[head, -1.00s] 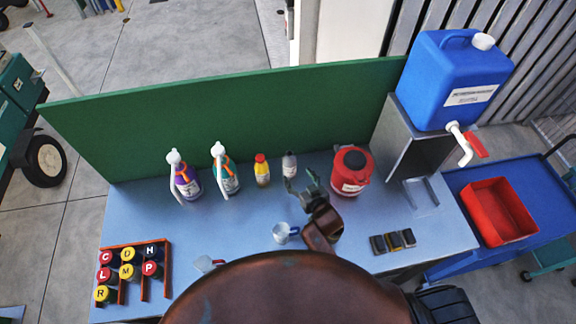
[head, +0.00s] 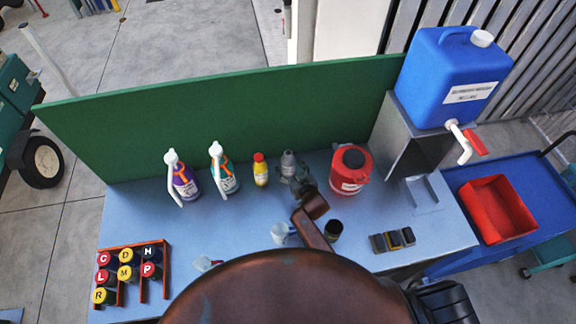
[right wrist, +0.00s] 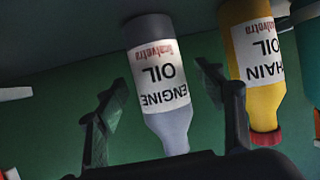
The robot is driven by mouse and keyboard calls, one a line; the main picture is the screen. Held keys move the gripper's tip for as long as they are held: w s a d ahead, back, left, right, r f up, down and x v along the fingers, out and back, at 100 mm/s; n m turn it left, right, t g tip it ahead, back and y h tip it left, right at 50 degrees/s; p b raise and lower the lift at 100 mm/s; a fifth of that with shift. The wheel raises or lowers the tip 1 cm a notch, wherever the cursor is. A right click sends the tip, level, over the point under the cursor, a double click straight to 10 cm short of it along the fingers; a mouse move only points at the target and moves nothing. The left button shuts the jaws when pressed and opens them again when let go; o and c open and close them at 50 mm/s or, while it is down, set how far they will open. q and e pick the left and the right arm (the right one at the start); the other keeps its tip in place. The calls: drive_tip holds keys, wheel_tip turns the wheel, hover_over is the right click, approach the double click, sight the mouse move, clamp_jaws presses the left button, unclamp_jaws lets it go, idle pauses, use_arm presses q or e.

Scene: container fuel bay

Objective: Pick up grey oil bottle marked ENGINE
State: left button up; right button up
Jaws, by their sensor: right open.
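The grey oil bottle (head: 288,160) stands near the green back panel on the blue bench. In the right wrist view, where things appear upside down, its label reads ENGINE OIL (right wrist: 160,78). My right gripper (head: 303,184) is open at the bottle, with its fingers (right wrist: 161,80) spread to either side of it in the wrist view. I cannot tell whether a finger touches it. The yellow CHAIN OIL bottle (right wrist: 258,70) with a red cap is close beside the grey one. My left gripper is not in view.
A red can (head: 350,172) stands right of the grey bottle, and two spray bottles (head: 183,180) stand left. A dark cup (head: 334,231) and a small cup (head: 281,233) are near my arm. The green panel (head: 230,115) closes off the back.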

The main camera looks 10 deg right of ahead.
drive_tip(key=shift+c, duration=0.6)
drive_tip(key=c, duration=1.2)
drive_tip(key=shift+r, duration=0.15)
drive_tip(key=shift+c, duration=0.2)
